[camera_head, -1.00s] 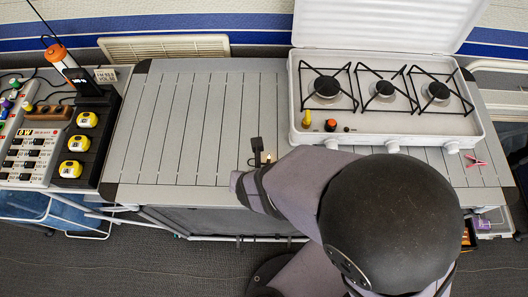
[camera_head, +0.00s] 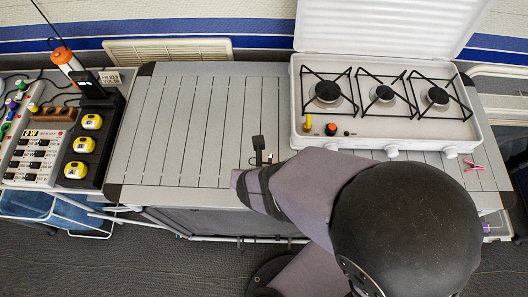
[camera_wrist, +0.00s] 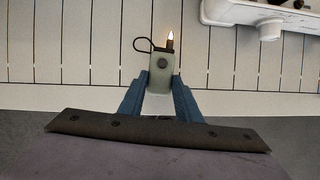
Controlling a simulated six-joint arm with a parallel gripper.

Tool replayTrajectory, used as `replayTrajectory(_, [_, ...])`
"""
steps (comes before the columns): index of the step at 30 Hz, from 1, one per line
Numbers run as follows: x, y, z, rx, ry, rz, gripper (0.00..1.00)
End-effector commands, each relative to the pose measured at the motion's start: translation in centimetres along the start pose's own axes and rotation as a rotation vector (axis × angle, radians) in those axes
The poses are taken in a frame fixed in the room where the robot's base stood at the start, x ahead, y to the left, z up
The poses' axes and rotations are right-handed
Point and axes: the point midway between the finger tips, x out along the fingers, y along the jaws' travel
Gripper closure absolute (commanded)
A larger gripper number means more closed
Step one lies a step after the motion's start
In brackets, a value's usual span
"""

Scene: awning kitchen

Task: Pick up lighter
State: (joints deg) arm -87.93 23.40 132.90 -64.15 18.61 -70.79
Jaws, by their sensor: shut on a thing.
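In the wrist view the grey-green lighter (camera_wrist: 160,72) stands between the two blue fingers of my gripper (camera_wrist: 158,84), which are shut on its lower part. It has a round dark button, a black loop at its left and a bright, flame-like tip at the top. Behind it lies the slatted grey table (camera_wrist: 60,45); I cannot tell whether the lighter touches it. In the head view my arm reaches over the table's front edge and hides most of the gripper. A small dark shape with a stem shows there beside the arm's end; I cannot tell what it is.
A white gas stove (camera_head: 440,130) with an open lid stands on the right of the table, close to my arm. A pink clip (camera_head: 473,165) lies at the right. The table's left half is clear.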

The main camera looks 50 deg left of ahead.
Motion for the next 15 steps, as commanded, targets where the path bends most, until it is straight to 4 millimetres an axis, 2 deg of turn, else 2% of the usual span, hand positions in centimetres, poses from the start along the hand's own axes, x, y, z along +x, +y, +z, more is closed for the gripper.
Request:
replayTrajectory(1, [-1.4, 0.0, 0.7, 0.002, -0.002, 0.002, 0.92])
replayTrajectory(6, [-4.1, 0.1, 1.8, 0.001, -0.002, 0.002, 0.92])
replayTrajectory(15, [-6.7, 0.0, 2.8, 0.0, 0.0, 0.001, 0.92])
